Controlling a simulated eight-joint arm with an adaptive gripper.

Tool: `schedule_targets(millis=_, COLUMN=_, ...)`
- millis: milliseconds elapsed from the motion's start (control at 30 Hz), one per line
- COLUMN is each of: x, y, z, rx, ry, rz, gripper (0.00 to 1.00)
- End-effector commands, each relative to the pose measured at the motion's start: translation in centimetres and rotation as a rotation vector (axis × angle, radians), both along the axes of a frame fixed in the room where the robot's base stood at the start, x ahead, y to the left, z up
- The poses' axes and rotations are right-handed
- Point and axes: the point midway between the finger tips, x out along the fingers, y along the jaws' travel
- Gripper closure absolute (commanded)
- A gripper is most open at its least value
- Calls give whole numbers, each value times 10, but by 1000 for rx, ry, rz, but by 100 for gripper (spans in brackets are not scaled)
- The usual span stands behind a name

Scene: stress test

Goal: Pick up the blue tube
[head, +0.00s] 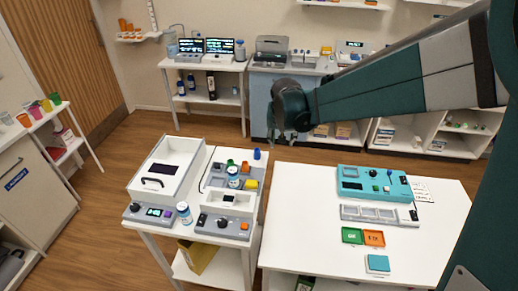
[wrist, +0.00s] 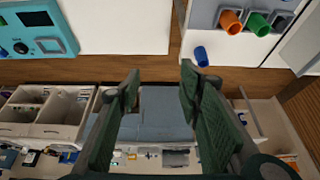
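The blue tube (head: 257,154) is small and stands near the far right corner of the left white table in the head view. In the wrist view the blue tube (wrist: 201,56) shows near the table edge, beyond the right-hand finger and apart from it. My gripper (wrist: 160,80) is open, with two dark green fingers spread and nothing between them. In the head view the arm's end hangs above and to the right of the tube, and its fingers are hard to make out.
Orange (wrist: 231,22) and green (wrist: 257,24) cups sit close to the tube in a grey holder. A white open-top box (head: 165,168) stands left on the same table. A gap of wooden floor separates it from the right table (head: 300,225), which bears a teal device (head: 375,184).

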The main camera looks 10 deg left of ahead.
Motion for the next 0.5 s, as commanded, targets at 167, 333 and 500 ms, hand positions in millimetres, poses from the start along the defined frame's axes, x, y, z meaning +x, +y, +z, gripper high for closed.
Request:
schedule_targets(millis=167, x=20, y=30, z=-17, rx=-5, ry=10, rz=0, gripper=64)
schedule_targets(millis=333, x=35, y=58, z=-37, rx=-7, ry=19, rz=-1, gripper=64)
schedule_targets(millis=500, x=48, y=85, z=-58, rx=-12, ry=29, rz=-4, gripper=64)
